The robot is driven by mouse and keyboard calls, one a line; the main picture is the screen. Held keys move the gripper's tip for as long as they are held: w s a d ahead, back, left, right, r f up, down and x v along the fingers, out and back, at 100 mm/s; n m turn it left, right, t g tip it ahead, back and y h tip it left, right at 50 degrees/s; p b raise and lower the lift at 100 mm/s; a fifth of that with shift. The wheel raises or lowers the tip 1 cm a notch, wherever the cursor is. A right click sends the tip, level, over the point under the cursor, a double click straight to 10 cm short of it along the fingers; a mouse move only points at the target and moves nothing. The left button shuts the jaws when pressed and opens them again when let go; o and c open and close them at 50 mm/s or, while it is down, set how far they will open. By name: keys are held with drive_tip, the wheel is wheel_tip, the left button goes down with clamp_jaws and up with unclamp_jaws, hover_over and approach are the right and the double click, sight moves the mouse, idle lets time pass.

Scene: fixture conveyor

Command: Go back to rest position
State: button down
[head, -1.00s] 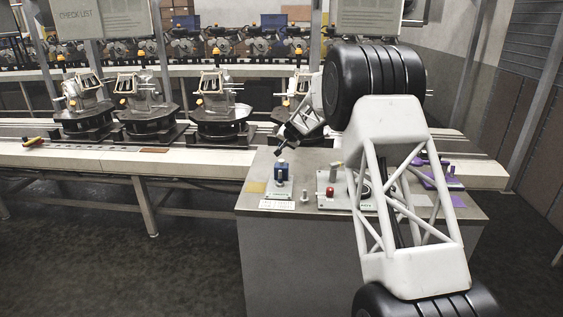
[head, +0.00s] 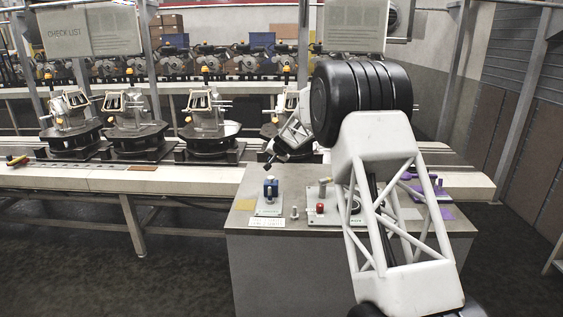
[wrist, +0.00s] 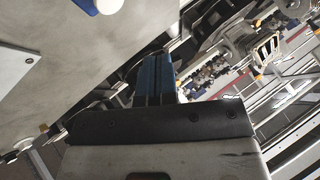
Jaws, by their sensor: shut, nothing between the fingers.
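My gripper (head: 268,162) is at the left end of my folded arm, above the back edge of the grey workbench (head: 290,290) and in front of the conveyor. In the wrist view my gripper's blue fingers (wrist: 154,78) are together, with nothing between them. The fingers touch nothing that I can see.
The conveyor (head: 90,178) behind carries several fixtures (head: 208,125) on dark round bases. The floor (head: 70,270) at the left is clear.

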drive_tip(key=s+d+r+g+h, duration=0.1)
drive_tip(key=s+d+r, duration=0.45)
drive_tip(key=s, duration=0.75)
drive_tip(key=s+d+r+n+g, duration=0.1)
drive_tip(key=s+d+r, duration=0.45)
drive_tip(key=s, duration=0.65)
drive_tip(key=s+d+r+h, duration=0.1)
drive_tip(key=s+d+r, duration=0.45)
drive_tip(key=s, duration=0.75)
drive_tip(key=s+d+f+g+h, duration=0.1)
drive_tip(key=s+d, duration=0.3)
drive_tip(key=s, duration=1)
drive_tip(key=s+d+f+g+h, duration=0.1)
drive_tip(key=s+d+f, duration=0.2)
drive_tip(key=s, duration=1.1)
drive_tip(key=s+d+f+h, duration=0.1)
drive_tip(key=s+d, duration=0.3)
drive_tip(key=s, duration=1)
drive_tip(key=shift+s+d+f+n+g+h, duration=0.3)
drive_tip(key=shift+f+g, duration=0.1)
drive_tip(key=shift+f, duration=0.5)
